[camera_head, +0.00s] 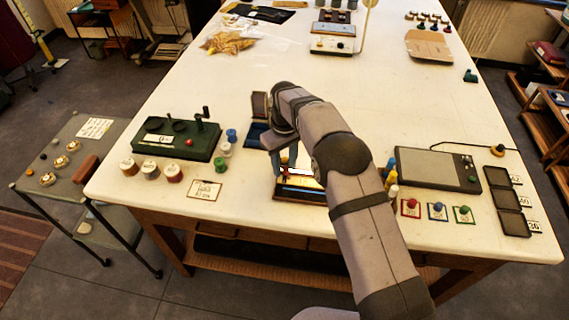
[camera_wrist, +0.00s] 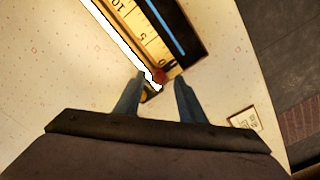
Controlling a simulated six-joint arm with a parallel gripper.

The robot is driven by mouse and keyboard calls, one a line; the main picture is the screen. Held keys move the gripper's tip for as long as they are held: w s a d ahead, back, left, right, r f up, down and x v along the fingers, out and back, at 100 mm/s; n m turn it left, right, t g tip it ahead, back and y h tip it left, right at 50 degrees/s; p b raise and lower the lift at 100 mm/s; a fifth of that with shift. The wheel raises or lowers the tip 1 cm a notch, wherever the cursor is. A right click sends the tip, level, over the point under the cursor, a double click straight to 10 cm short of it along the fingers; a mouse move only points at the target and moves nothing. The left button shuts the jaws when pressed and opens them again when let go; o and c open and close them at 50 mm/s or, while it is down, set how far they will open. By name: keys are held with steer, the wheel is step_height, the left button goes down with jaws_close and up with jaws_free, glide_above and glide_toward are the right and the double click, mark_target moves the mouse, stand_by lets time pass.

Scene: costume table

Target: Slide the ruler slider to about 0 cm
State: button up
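A small red slider knob (camera_wrist: 158,76) sits by this low end, close to what looks like the 0 mark. My gripper (camera_wrist: 159,84) is open, with one finger on each side of the knob; I cannot tell whether either finger touches it. In the head view my gripper (camera_head: 284,165) is over the left part of the ruler's dark base (camera_head: 302,196) at the table's front edge. My arm hides part of the ruler there.
A green box (camera_head: 177,140) with posts and several small jars stand to the left, behind a small card (camera_head: 205,190). A grey scale (camera_head: 437,168) and coloured pieces lie to the right of my arm. The middle of the table is clear.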

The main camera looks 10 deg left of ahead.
mark_target(284, 168)
step_height(284, 168, up, 7)
steer(key=shift+a+b, duration=0.1)
steer(key=shift+b, duration=1.1)
steer(key=shift+r, duration=0.15)
steer(key=shift+d+r, duration=0.1)
steer(key=shift+d, duration=0.4)
steer(key=s+d+r+m, duration=0.2)
steer(key=s+d+m, duration=0.15)
steer(key=d, duration=0.65)
steer(key=s+d+f+m, duration=0.2)
steer(key=s+d, duration=0.5)
steer(key=s, duration=0.5)
steer(key=s+d+f+m, duration=0.3)
steer(key=s+d, duration=0.4)
steer(key=s, duration=0.6)
steer(key=shift+s+d+f, duration=0.2)
steer(key=shift+d+f, duration=0.05)
